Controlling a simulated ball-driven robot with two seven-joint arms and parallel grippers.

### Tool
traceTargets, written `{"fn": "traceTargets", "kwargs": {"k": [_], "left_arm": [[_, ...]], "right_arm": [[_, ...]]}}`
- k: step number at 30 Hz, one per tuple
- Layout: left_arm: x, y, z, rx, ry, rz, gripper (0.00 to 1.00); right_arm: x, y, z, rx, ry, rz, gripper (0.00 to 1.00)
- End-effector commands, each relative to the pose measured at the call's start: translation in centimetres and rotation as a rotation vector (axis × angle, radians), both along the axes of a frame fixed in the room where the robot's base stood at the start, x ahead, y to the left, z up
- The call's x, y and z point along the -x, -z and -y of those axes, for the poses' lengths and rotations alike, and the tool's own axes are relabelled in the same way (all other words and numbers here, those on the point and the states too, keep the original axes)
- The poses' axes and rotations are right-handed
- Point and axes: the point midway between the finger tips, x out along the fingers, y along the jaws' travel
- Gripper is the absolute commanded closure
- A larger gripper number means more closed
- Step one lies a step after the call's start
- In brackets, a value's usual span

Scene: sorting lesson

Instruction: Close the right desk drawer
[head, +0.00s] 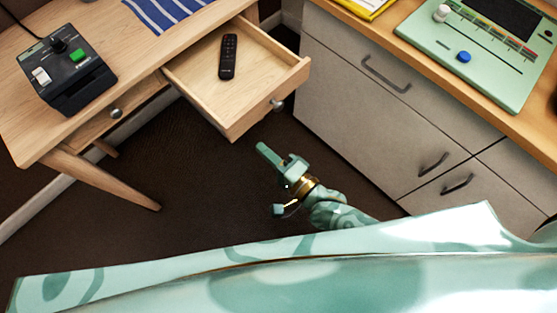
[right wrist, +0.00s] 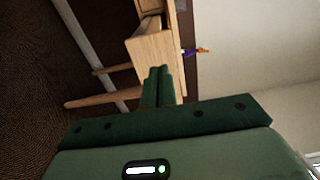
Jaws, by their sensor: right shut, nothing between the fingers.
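The right desk drawer (head: 238,115) is pulled out of the wooden desk (head: 120,40). Its round metal knob (head: 277,105) is on the front panel. A black remote control (head: 228,57) lies inside the drawer. My right gripper (head: 264,150) is just in front of the drawer in the head view, apart from the panel there. Its fingers are together and empty. In the right wrist view the shut fingers (right wrist: 158,86) overlap the lower part of the drawer's wooden shape (right wrist: 152,46); contact cannot be told. My left gripper is not in view.
A black control box (head: 65,70) and a striped cloth (head: 165,12) are on the desk. A grey cabinet (head: 340,100) stands at the right, with a green panel device (head: 480,60) on its top. Dark floor (head: 200,215) is clear below the drawer.

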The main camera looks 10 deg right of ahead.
Motion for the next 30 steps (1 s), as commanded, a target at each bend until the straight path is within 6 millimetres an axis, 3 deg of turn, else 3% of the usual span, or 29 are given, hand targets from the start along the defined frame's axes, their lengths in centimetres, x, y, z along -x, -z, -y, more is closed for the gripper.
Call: {"fn": "traceTargets", "kwargs": {"k": [6,12,30], "left_arm": [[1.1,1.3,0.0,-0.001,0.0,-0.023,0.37],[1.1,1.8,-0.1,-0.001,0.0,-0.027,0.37],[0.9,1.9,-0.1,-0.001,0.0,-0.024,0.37]], "right_arm": [[-3.4,0.3,-2.5,0.001,0.0,-0.001,1.0],[-5.2,0.2,-3.8,0.001,0.0,-0.001,1.0],[-5.8,0.0,-4.2,0.002,0.0,0.0,1.0]]}}
